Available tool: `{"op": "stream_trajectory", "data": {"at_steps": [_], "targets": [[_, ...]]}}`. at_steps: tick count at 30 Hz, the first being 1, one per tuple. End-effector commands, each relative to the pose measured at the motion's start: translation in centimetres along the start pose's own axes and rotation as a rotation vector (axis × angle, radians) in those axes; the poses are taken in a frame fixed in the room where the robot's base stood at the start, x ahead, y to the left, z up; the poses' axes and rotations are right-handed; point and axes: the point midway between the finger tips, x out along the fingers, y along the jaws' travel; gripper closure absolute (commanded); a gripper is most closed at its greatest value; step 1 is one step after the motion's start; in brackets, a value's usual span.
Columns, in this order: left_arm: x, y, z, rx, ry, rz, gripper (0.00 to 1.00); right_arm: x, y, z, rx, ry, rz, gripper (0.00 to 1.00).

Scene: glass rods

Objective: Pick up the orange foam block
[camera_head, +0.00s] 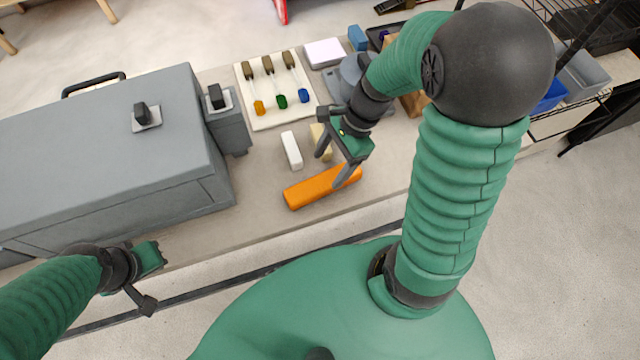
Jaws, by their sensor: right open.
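The orange foam block (308,190) lies on the table near its front edge, slanting up to the right. My right gripper (329,170) is open above the block's right part. One finger overlaps the block in the picture, the other points toward the pale blocks. I cannot tell whether the finger touches the orange block.
A white block (291,150) and a cream block (321,143) lie just behind the orange block. A white board (267,117) holds several rods with coloured ends. A large grey box (105,150) fills the left. Bare table (262,180) lies left of the orange block.

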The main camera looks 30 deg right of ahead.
Motion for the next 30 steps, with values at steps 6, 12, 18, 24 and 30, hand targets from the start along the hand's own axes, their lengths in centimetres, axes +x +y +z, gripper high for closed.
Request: {"op": "stream_trajectory", "data": {"at_steps": [6,12,18,24,30], "targets": [[0.7,0.0,0.2,0.000,0.000,0.000,1.00,2.8,0.3,-0.1,-0.001,0.000,0.001,0.29],[1.7,0.0,0.4,0.001,0.000,0.000,1.00,6.4,0.7,-0.2,-0.001,0.000,0.002,0.29],[1.7,0.0,0.4,0.000,0.000,0.000,1.00,7.0,0.6,0.0,-0.002,0.002,0.000,0.29],[1.7,0.0,0.4,0.000,0.000,0.000,1.00,7.0,0.6,-0.1,-0.002,0.002,-0.001,0.43],[1.7,0.0,0.4,0.000,0.000,0.000,1.00,7.0,0.6,-0.1,-0.002,0.002,-0.001,0.70]]}}
